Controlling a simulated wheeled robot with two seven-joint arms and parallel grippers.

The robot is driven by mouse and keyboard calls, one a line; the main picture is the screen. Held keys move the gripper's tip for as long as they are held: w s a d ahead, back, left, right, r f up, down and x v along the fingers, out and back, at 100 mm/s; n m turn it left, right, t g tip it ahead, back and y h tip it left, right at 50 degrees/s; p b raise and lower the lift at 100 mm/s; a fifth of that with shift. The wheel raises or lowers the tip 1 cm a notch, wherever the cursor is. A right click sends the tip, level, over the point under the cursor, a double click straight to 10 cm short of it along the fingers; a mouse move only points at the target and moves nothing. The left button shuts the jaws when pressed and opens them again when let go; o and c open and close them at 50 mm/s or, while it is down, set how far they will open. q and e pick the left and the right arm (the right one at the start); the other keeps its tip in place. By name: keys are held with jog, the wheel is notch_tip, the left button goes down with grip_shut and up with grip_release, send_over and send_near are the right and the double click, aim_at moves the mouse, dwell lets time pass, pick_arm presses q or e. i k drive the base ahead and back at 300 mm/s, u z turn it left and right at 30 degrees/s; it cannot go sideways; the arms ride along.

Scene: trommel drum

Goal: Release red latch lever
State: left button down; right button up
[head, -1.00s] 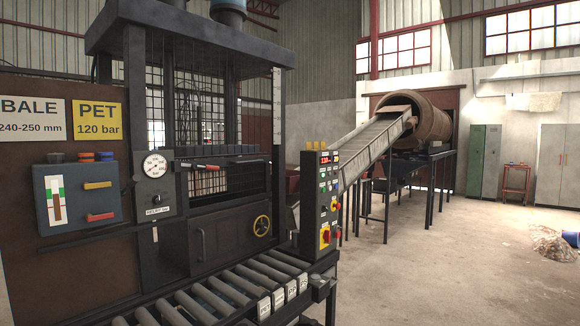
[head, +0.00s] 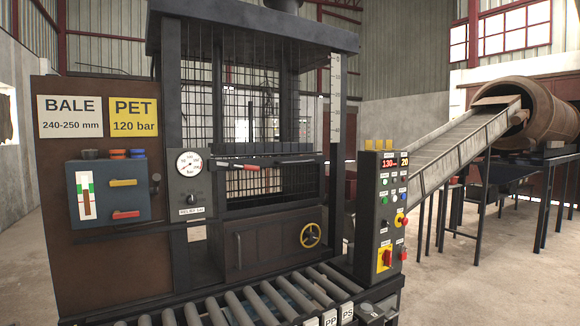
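A red lever (head: 268,163) lies nearly level across the top of the baler's mesh front door (head: 270,185). A second red handle (head: 126,214) sits low on the blue-grey box on the brown panel, under a yellow handle (head: 123,183). Which of the two is the latch lever is not labelled legibly. The baler (head: 250,75) stands upright in the middle of the view. Neither of my grippers is in view, and nothing touches the levers.
A roller conveyor (head: 248,305) runs in front of the baler. A control post (head: 378,215) with buttons and a red switch stands at its right. An inclined conveyor (head: 455,145) rises to the rusty drum (head: 550,110). Concrete floor is open at the right.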

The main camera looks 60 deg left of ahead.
aim_at(231, 165)
jog(key=u, duration=0.2)
jog(key=i, duration=1.05)
jog(key=u, duration=1.1)
jog(key=i, duration=0.6)
jog(key=u, duration=0.45)
